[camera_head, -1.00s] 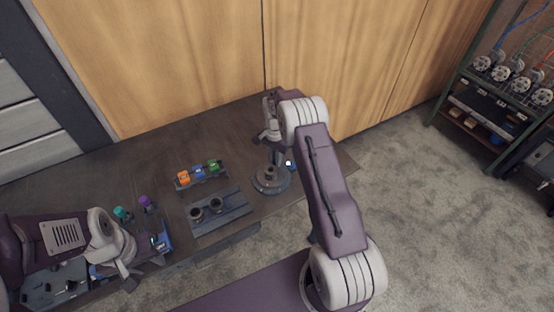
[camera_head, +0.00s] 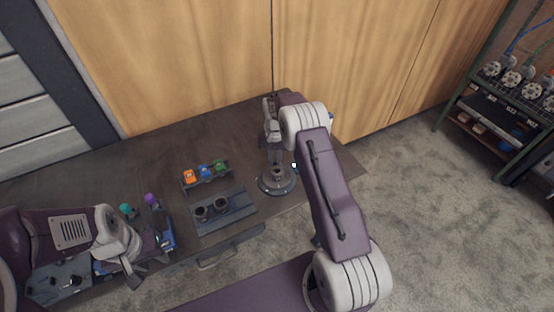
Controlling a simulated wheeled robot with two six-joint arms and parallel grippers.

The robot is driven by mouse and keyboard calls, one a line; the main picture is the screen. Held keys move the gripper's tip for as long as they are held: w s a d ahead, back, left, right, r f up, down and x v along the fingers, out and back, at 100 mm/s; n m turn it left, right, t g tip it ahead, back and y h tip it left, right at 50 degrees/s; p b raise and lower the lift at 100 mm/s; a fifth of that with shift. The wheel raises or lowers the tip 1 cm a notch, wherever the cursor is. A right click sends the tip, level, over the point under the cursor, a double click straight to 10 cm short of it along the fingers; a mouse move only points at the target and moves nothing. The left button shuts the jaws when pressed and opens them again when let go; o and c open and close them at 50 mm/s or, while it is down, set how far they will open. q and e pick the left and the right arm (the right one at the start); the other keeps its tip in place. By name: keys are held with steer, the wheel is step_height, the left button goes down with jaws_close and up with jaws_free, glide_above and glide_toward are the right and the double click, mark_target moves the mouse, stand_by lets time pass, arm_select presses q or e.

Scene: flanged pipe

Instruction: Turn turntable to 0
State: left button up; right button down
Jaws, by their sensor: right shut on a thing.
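The turntable (camera_head: 278,184) is a round grey disc on a base on the dark table, with a small dark ring-shaped part at its middle. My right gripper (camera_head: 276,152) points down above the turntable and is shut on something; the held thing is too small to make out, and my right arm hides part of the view. A small white lit spot shows just right of the turntable. My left gripper (camera_head: 136,278) hangs at the table's front left and looks open. No turntable number is readable.
A grey tray (camera_head: 238,216) with two dark round parts lies left of the turntable. Behind it is a rack (camera_head: 205,182) with orange, blue and green items. Teal and purple tools (camera_head: 152,199) stand near my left arm. A shelf (camera_head: 500,100) stands at the right.

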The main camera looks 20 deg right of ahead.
steer(key=shift+w+a+n, duration=0.1)
steer(key=shift+a+n, duration=0.25)
steer(key=shift+n, duration=0.45)
steer(key=shift+a+n, duration=0.3)
steer(key=shift+n, duration=0.5)
steer(key=shift+a+n, duration=0.15)
steer(key=shift+n, duration=0.25)
steer(key=c, duration=1.4)
jaws_free()
steer(key=shift+o, duration=0.2)
step_height(320, 180, up, 9)
steer(key=b, duration=0.1)
